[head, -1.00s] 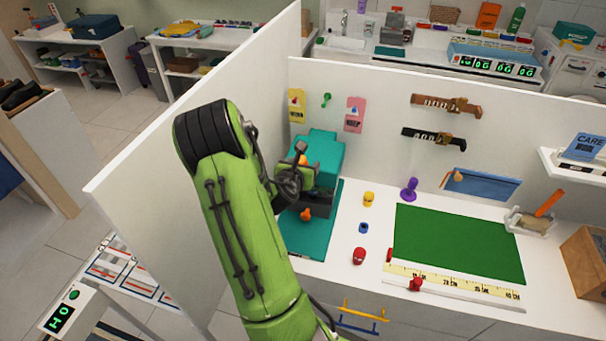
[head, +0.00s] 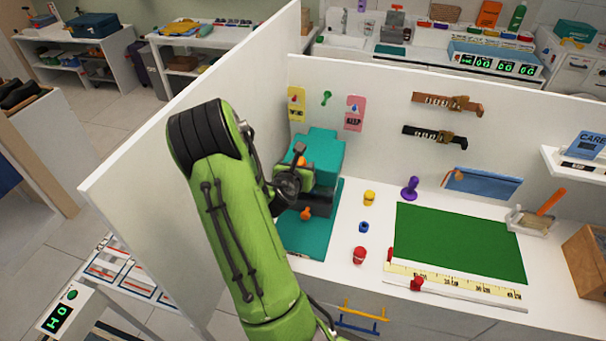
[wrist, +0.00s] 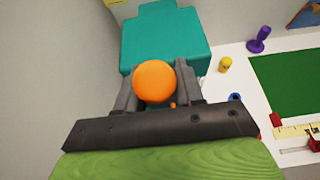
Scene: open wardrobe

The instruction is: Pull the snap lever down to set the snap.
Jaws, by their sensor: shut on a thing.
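The teal snap press (head: 322,150) stands at the left end of the worktop, against the partition. Its lever ends in a round orange knob (wrist: 154,82), which also shows in the head view (head: 301,160), partly covered by my gripper. My gripper (wrist: 157,88) has its dark fingers on either side of the knob and is shut on it. In the head view my gripper (head: 299,167) is at the front of the press. A second, smaller orange part (head: 306,213) sits lower on the press front. The lever's shaft is hidden.
A white partition (head: 225,140) stands close on the left of my arm. Yellow, blue and red small pieces (head: 360,256) stand right of the press, near a green mat (head: 455,243) and a ruler (head: 460,283). A purple stamp-like piece (head: 410,188) stands behind them.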

